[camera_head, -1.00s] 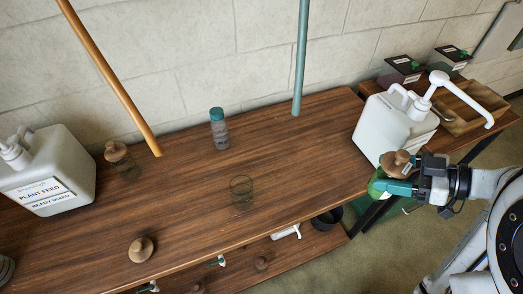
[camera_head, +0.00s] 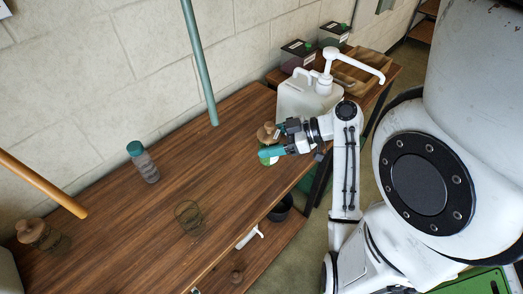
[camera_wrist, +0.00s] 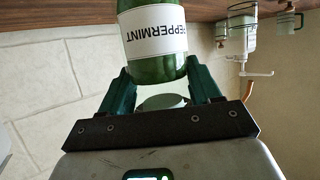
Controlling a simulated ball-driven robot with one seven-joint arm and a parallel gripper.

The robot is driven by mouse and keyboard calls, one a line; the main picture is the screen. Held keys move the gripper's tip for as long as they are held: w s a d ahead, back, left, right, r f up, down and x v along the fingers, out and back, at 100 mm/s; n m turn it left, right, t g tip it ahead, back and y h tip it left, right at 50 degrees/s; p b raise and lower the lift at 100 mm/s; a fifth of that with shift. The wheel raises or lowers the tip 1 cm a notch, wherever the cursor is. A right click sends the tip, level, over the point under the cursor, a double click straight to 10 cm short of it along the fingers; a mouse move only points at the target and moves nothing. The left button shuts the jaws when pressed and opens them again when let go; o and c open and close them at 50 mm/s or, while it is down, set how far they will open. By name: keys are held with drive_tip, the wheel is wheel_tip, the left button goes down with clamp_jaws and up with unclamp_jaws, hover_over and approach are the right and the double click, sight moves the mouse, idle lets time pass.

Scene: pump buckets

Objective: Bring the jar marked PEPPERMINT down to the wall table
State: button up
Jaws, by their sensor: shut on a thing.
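My gripper (camera_head: 275,141) is shut on the PEPPERMINT jar, a green glass jar with a brown round stopper (camera_head: 266,132). In the wrist view the white label (camera_wrist: 155,32) reading PEPPERMINT faces the camera, and the green fingers of my gripper (camera_wrist: 162,85) hold the jar from both sides. In the head view the jar is at the right front edge of the long wooden table (camera_head: 150,225); I cannot tell whether it touches the top. A smaller wooden table (camera_head: 383,90) stands against the wall beyond; which one is the wall table is not marked.
A white pump jug (camera_head: 308,103) stands just behind my gripper. Two dark boxes (camera_head: 298,55) (camera_head: 333,36) and a wooden tray (camera_head: 358,72) are on the smaller table. A blue-capped jar (camera_head: 143,162), a glass (camera_head: 188,215) and a stoppered jar (camera_head: 36,232) stand on the long table.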

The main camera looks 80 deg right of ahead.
drive_tip(key=w+f, duration=0.1)
drive_tip(key=w+d+f, duration=0.1)
drive_tip(key=f, duration=0.1)
drive_tip(key=shift+d, duration=0.2)
drive_tip(key=shift+w+d+f, duration=0.1)
drive_tip(key=shift+w+f, duration=0.05)
drive_tip(key=shift+f, duration=1.45)
drive_tip(key=o, duration=1.3)
drive_tip(key=shift+f, duration=0.15)
drive_tip(key=shift+p+v, duration=1.6)
drive_tip(key=shift+v, duration=4.45)
